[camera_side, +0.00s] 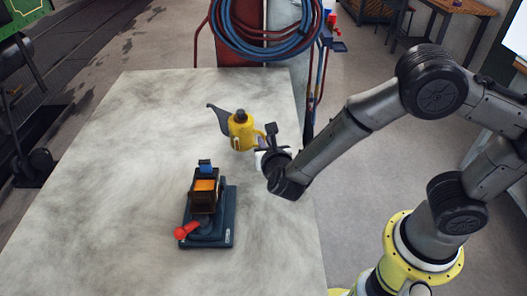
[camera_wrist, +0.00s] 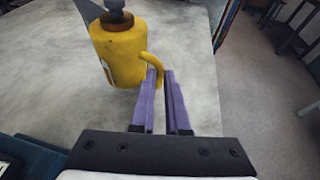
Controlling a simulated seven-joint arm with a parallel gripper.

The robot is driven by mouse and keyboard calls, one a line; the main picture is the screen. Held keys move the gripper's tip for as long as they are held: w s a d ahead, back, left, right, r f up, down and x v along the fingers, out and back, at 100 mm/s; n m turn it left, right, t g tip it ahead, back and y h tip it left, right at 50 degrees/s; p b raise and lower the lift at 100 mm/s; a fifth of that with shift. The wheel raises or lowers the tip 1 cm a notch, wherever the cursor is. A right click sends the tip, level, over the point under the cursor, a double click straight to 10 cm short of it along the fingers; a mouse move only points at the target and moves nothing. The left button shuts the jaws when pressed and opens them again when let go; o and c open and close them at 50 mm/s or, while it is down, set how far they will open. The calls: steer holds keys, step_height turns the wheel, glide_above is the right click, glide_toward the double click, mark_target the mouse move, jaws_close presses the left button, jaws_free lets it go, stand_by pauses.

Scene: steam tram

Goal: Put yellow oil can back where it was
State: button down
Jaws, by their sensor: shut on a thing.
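The yellow oil can (camera_side: 241,133) has a grey spout pointing left and a dark cap. It is upright at the right part of the grey stone-like table (camera_side: 130,150). I cannot tell whether its base touches the table. In the wrist view the can (camera_wrist: 124,52) is at the upper left, with its handle curving toward my gripper. My gripper (camera_wrist: 163,76) has purple fingers, shut on the can's handle, with a narrow gap between them. In the side view my gripper (camera_side: 263,146) is just right of the can; its fingertips are partly hidden.
A dark blue base (camera_side: 227,215) with a black and orange device (camera_side: 205,190) and a red-ended lever (camera_side: 187,230) stands nearer the camera, left of my arm. Coiled hoses (camera_side: 262,30) hang beyond the table's far edge.

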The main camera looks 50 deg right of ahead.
steer(key=shift+w+f, duration=0.3)
steer(key=shift+f, duration=1.6)
steer(key=shift+f, duration=0.15)
steer(key=c, duration=0.9)
jaws_free()
